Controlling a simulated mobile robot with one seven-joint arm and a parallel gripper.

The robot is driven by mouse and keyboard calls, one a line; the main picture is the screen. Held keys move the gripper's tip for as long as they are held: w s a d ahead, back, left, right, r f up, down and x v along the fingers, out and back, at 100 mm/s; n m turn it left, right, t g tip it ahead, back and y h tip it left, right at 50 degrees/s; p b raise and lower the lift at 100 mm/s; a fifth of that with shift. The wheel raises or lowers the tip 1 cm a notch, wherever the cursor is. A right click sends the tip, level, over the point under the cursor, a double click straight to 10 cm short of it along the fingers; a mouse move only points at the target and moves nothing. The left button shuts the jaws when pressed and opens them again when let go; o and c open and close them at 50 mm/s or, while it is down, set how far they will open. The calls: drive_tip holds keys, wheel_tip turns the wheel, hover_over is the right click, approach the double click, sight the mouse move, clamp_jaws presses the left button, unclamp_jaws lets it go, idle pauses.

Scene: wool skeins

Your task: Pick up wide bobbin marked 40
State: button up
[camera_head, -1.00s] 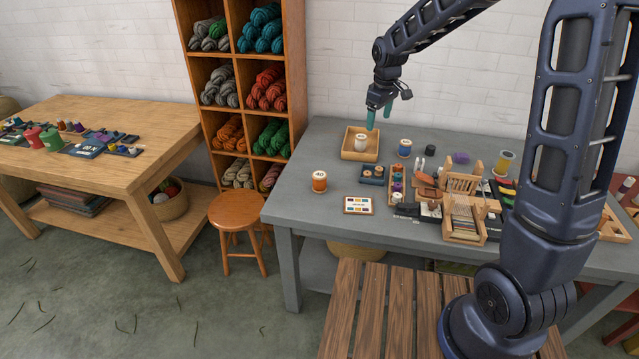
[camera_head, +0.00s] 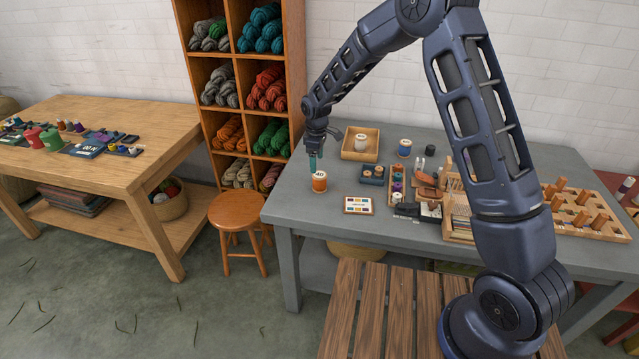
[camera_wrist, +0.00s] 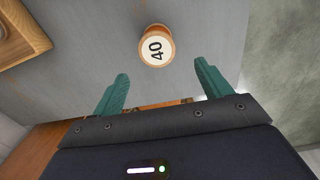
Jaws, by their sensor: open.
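The wide bobbin marked 40 (camera_head: 319,184) stands upright on the grey table near its left end, with orange thread and a pale top. In the wrist view its top (camera_wrist: 156,49) shows a black 40 inside a wooden rim. My gripper (camera_head: 313,160) is just above and behind it in the head view. In the wrist view the two teal fingers of my gripper (camera_wrist: 160,88) are spread apart with nothing between them. The bobbin lies beyond the fingertips, roughly centred between them, and does not appear to be touched.
A wooden tray (camera_head: 375,154) with a white bobbin (camera_head: 360,143) stands behind and to the right; its corner shows in the wrist view (camera_wrist: 31,40). A colour card (camera_head: 358,205) and a small dark holder (camera_head: 372,181) lie to the right. Table in front of the bobbin is clear.

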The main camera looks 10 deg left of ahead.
sight(320, 175)
wheel_tip(320, 175, down, 4)
drive_tip(key=shift+f, duration=0.15)
drive_tip(key=f, duration=0.2)
drive_tip(key=d+f, duration=0.1)
drive_tip(key=f, duration=0.1)
drive_tip(key=shift+w+f, duration=0.1)
drive_tip(key=shift+f, duration=0.55)
drive_tip(key=c, duration=1.1)
